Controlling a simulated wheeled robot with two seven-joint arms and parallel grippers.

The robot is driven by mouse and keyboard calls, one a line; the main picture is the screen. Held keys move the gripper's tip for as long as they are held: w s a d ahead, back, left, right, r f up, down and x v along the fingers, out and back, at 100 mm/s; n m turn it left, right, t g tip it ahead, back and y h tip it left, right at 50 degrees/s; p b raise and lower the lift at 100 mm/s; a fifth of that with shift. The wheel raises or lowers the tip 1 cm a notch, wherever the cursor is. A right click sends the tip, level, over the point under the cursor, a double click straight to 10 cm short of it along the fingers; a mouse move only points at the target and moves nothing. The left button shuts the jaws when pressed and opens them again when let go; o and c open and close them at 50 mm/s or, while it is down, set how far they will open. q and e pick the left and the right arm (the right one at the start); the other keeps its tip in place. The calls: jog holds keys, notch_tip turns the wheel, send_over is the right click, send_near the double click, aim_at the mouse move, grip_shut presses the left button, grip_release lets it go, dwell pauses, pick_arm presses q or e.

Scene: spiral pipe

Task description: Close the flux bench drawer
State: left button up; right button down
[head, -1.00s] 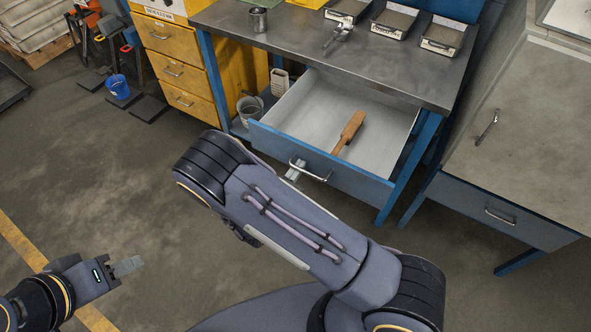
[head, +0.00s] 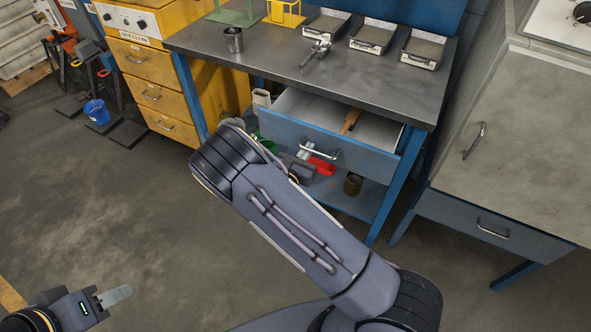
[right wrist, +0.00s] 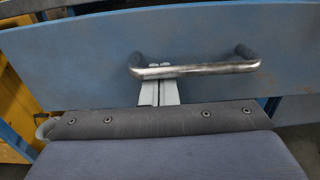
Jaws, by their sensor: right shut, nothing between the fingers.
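The flux bench drawer (head: 350,147) has a blue-grey front and a pale inside, and stands partly open under the metal worktop. Its bar handle (head: 318,152) also shows in the right wrist view (right wrist: 195,69). My right gripper (head: 306,150) is shut and empty, its pale fingertips (right wrist: 158,90) at the drawer front just under the handle's left part. Whether they touch the front is hard to tell. A wooden-handled tool (head: 350,122) lies inside the drawer, partly hidden by the worktop. My left gripper (head: 114,296) hangs over the floor at lower left, away from the bench; its finger gap is not clear.
The bench top (head: 290,62) holds a metal cup (head: 233,40) and several trays. A lower shelf under the drawer carries a red item (head: 322,166) and a brown can (head: 353,184). A yellow drawer cabinet (head: 150,90) stands left, a grey cabinet (head: 520,140) right. Floor in front is open.

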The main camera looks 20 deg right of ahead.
jog(key=b, duration=0.3)
send_near(327, 120)
jog(key=d+r, duration=0.2)
jog(key=w+d+r, duration=0.1)
jog(key=d+r, duration=0.1)
jog(key=shift+w+d+r, duration=0.15)
jog(key=shift+w+d, duration=0.05)
jog(key=shift+d, duration=0.2)
jog(key=shift+w+d, duration=0.2)
jog(key=shift+w, duration=0.05)
jog(key=shift+d+r, duration=0.15)
jog(key=shift+r, duration=0.15)
